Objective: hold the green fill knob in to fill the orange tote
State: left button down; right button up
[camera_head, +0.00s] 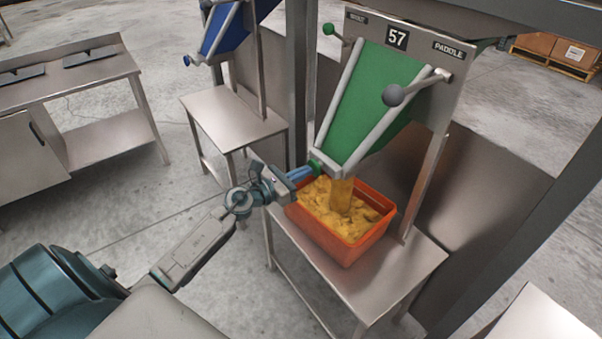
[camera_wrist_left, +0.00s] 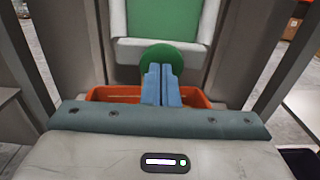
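The green fill knob (camera_head: 316,166) is a round disc at the lower left of the green chute (camera_head: 362,105). It also shows in the left wrist view (camera_wrist_left: 168,55), straight ahead of my fingers. My left gripper (camera_head: 303,173) has its two blue fingers together, with their tips against the knob's face; they also show in the left wrist view (camera_wrist_left: 161,84). Yellow material (camera_head: 342,192) streams from the chute mouth into the orange tote (camera_head: 348,252). The tote stands on a steel stand below and holds a yellow heap near its rim. My right gripper is in neither view.
A grey ball lever (camera_head: 393,95) and a small green ball lever (camera_head: 328,29) stick out beside the panel numbered 57. A blue chute (camera_head: 222,30) stands behind left. A steel bench (camera_head: 70,75) is at the far left, with open floor between.

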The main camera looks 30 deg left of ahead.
pick_arm(q)
jog(key=shift+w+r, duration=0.1)
jog(key=shift+r, duration=0.2)
dwell(0.7)
dwell(0.9)
dwell(0.4)
